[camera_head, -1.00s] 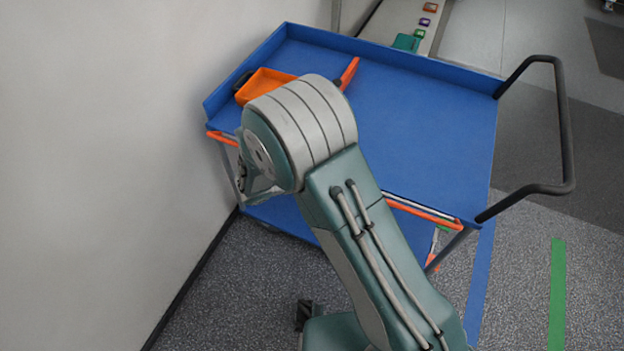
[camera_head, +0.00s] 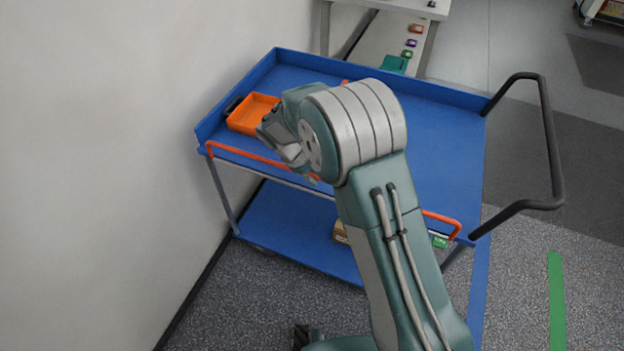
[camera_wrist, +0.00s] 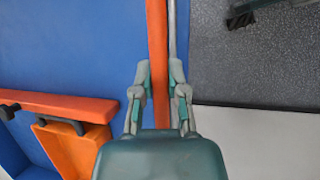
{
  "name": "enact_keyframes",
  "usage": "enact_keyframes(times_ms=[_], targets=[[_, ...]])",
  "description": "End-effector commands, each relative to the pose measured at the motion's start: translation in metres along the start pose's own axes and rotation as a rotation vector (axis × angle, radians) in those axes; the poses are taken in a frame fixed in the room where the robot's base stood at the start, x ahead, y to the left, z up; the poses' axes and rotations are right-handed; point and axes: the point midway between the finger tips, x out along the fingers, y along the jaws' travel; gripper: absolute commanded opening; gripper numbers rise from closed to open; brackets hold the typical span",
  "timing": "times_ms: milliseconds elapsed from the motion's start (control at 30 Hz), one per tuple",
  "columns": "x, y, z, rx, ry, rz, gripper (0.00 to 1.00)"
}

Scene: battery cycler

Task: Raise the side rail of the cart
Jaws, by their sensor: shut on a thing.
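The blue cart (camera_head: 440,140) stands by the wall. Its orange side rail (camera_head: 250,157) runs along the near long edge, with its bar a little above the edge of the top deck. My gripper (camera_head: 300,165) is at the rail left of its middle, its fingertips partly hidden by my arm. In the wrist view my gripper (camera_wrist: 159,75) has one finger on each side of the orange rail (camera_wrist: 157,35) and is shut on it. My arm hides the middle of the rail in the head view.
An orange bin (camera_head: 252,115) with a dark handle sits on the top deck at the left. The black push handle (camera_head: 550,140) is at the right end. The lower shelf (camera_head: 290,235) holds small items. The wall (camera_head: 90,150) is close on the left.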

Motion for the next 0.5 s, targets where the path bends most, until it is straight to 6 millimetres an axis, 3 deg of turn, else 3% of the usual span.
enact_keyframes(times_ms=[500], targets=[[-0.0008, 0.0043, -0.0025, -0.018, 0.005, -0.039, 0.0]])
